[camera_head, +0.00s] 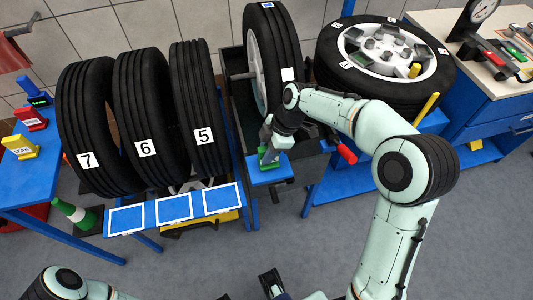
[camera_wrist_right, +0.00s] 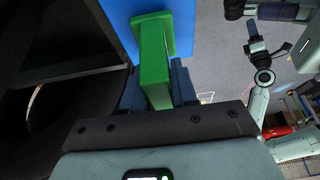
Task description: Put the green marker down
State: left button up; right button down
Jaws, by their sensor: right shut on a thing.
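The green marker (camera_head: 268,156) is an upright block on a wider foot. My right gripper (camera_head: 267,144) is shut on its upper part, over the small blue plate (camera_head: 270,177) in front of the tire trough. In the right wrist view the marker (camera_wrist_right: 153,60) runs from between my dark fingers (camera_wrist_right: 158,100) to its foot against the blue plate (camera_wrist_right: 118,14). I cannot tell whether the foot touches the plate or is just above it. My left gripper (camera_head: 272,284) is low at the front, away from the marker; its jaw opening is unclear.
Tires numbered 7 (camera_head: 85,130), 6 (camera_head: 143,120) and 5 (camera_head: 197,110) stand in a rack at left, with white-framed blue plates in front. Red (camera_head: 30,118) and yellow (camera_head: 20,147) markers stand on the left blue table. A red-handled lever (camera_head: 345,152) is close right of my gripper.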

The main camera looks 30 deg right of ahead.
jog(key=shift+f, duration=0.45)
jog(key=shift+f, duration=0.1)
jog(key=c, duration=0.9)
grip_release()
jog(key=shift+r, duration=0.3)
jog(key=p+v, duration=0.1)
jog(key=v, duration=1)
jog(key=shift+d+r, duration=0.15)
jog(key=shift+r, duration=0.1)
